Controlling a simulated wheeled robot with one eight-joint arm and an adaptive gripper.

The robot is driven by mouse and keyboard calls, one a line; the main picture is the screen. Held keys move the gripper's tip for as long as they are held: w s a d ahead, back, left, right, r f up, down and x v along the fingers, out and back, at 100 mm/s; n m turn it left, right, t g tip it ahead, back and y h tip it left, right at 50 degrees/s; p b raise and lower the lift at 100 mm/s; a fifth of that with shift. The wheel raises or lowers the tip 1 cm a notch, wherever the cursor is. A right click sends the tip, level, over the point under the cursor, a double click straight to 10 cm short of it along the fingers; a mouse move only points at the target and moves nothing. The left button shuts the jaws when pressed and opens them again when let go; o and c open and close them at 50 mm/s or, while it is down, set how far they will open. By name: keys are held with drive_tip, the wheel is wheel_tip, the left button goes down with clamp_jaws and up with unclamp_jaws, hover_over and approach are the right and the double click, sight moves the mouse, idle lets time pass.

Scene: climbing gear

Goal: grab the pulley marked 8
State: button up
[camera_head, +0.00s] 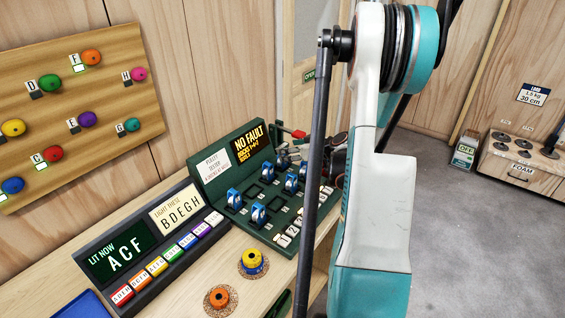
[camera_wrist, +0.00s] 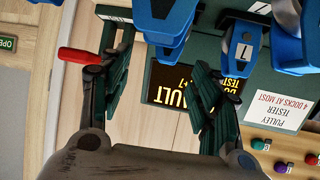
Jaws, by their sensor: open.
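Several blue pulleys stand on the dark green pulley tester; one is at its left (camera_head: 234,198). Their numbers are too small to read in the head view. In the wrist view, one blue pulley (camera_wrist: 165,22) is at the top, ahead of the gap between my fingers, with no readable number. Another pulley (camera_wrist: 238,27) to its right carries a white tag with what looks like a 7. I cannot tell which is marked 8. My gripper (camera_wrist: 158,52) is open, with nothing seen between its fingers. In the head view my arm partly hides the tester's right side.
The tester's sign (camera_head: 252,145) reads NO FAULT. A red handle (camera_wrist: 78,56) shows beside my left finger. A lit-letter panel (camera_head: 130,245) with coloured keys is left of the tester. Yellow-blue (camera_head: 252,262) and orange (camera_head: 217,298) round pieces lie in front.

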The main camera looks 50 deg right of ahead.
drive_tip(key=w+f, duration=0.1)
drive_tip(key=w+b, duration=0.1)
drive_tip(key=w+f+b, duration=0.1)
drive_tip(key=shift+w+a+f, duration=0.25)
drive_tip(key=shift+f, duration=0.1)
drive_tip(key=shift+w+d+f, duration=0.1)
drive_tip(key=shift+w+f, duration=0.05)
drive_tip(key=shift+w, duration=0.25)
drive_tip(key=shift+c, duration=0.4)
drive_tip(key=c, duration=1.1)
